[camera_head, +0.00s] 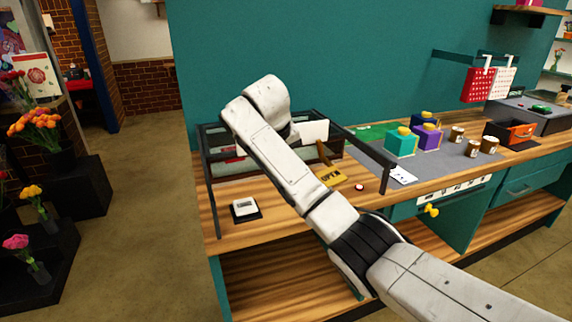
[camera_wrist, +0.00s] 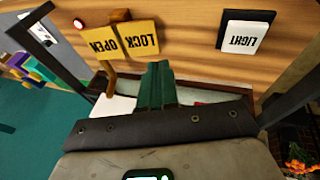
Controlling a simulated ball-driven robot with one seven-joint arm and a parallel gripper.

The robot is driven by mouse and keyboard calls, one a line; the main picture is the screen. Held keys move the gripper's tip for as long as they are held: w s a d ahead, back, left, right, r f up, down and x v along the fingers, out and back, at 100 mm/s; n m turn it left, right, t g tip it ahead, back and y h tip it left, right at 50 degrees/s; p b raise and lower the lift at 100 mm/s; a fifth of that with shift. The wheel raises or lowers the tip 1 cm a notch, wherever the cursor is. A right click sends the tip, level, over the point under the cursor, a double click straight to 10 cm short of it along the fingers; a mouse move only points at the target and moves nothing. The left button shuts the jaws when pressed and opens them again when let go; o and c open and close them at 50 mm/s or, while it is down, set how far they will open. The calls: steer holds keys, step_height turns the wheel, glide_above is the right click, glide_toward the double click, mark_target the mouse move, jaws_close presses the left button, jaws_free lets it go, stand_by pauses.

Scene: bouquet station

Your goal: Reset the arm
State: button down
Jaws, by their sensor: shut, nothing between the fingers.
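My arm (camera_head: 275,150) reaches over the wooden counter to a dark-framed rack (camera_head: 385,165). My gripper (camera_wrist: 156,72) shows in the wrist view as two dark green fingers pressed together, with nothing between them. Its fingertips point toward the counter and the yellow OPEN plate (camera_wrist: 101,46) and LOCK plate (camera_wrist: 139,39). Whether they touch anything I cannot tell. In the head view the arm hides the fingers.
A white LIGHT switch (camera_head: 244,209) sits at the counter's left front. A red button (camera_head: 359,187) lies near a wooden lever (camera_head: 323,153). Teal and purple boxes (camera_head: 401,142) and small jars (camera_head: 457,134) stand to the right. Flowers (camera_head: 36,128) stand at the left.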

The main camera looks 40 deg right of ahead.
stand_by(0.3)
steer(key=s+a+f+n+y, duration=0.1)
steer(key=s+a+f, duration=0.4)
steer(key=f, duration=0.3)
steer(key=s+a+f+y, duration=0.2)
steer(key=s+a+f, duration=0.25)
steer(key=f, duration=0.35)
steer(key=s+a+f+n+y, duration=0.1)
steer(key=s+a+f, duration=0.4)
steer(key=f, duration=0.2)
steer(key=s+a+f, duration=0.1)
steer(key=s+f, duration=0.2)
steer(key=s, duration=0.4)
steer(key=s+a+f, duration=0.1)
steer(key=s+f, duration=0.3)
steer(key=s, duration=0.4)
steer(key=s+d+g, duration=0.1)
steer(key=s+d, duration=0.2)
steer(key=s, duration=1.3)
